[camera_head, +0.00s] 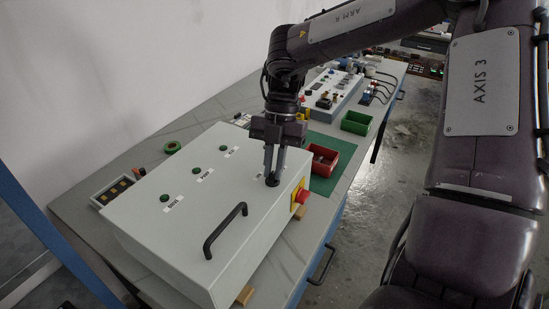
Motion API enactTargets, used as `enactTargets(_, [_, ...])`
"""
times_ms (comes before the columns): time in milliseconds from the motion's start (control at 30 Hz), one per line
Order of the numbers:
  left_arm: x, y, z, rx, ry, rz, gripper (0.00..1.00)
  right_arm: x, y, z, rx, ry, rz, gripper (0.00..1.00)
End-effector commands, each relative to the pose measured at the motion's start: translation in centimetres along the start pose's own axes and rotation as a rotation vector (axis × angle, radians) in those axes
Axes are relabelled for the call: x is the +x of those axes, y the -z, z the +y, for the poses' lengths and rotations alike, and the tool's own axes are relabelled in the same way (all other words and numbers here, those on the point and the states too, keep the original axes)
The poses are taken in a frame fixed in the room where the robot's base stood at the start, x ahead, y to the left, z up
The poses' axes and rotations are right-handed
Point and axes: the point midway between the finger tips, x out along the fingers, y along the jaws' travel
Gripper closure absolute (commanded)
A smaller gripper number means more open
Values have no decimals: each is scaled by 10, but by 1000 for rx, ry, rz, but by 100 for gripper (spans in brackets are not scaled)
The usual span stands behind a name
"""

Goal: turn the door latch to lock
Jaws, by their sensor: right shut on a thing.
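The door latch (272,181) is a small dark round knob on the top face of a pale grey box (215,200). My right gripper (273,170) comes down from above and is shut on the latch. Its fingers hide part of the knob, so I cannot tell which way the latch is turned. A black bar handle (225,230) stands on the same face, nearer to me. My left gripper is not in view.
A red knob on a yellow plate (301,196) sticks out of the box's right side. Green indicators (164,198) line its left part. A red bin (322,160) and a green bin (356,123) stand behind on the table (190,125). Floor is clear at the right.

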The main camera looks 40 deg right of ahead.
Motion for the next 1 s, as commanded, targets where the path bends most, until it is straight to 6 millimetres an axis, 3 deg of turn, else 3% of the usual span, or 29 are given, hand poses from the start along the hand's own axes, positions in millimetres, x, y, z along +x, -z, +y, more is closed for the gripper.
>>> enactTargets(700, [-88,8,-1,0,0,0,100,-4,4,6,-621,260,2,100])
enactTargets(1000, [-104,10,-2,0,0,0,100,0,5,9,-883,366,0,100])
